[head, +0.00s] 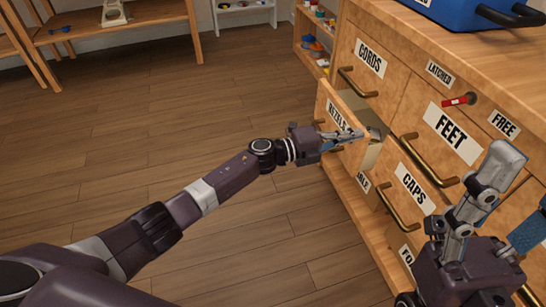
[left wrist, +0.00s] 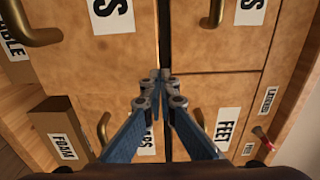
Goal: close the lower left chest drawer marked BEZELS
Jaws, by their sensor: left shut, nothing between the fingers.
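The BEZELS drawer (head: 327,98) sticks out from the left of the wooden chest in the head view, below the CORDS drawer. Its inside shows behind its front. My left gripper (head: 358,134) is shut and empty. Its fingers overlap the drawer front and partly cover its label; I cannot tell whether they touch it. The closed fingertips show in the left wrist view (left wrist: 160,75) before drawer fronts, but I cannot read BEZELS there. My right gripper (head: 513,190) stands in front of the chest at the right, its fingers apart.
The FEET drawer (head: 425,140) and CAPS drawer (head: 385,170) have brass handles that stick out to the right of the open drawer. A red peg (head: 460,101) is by the LATCHED and FREE labels. A blue case (head: 440,10) is on top. The floor at left is clear.

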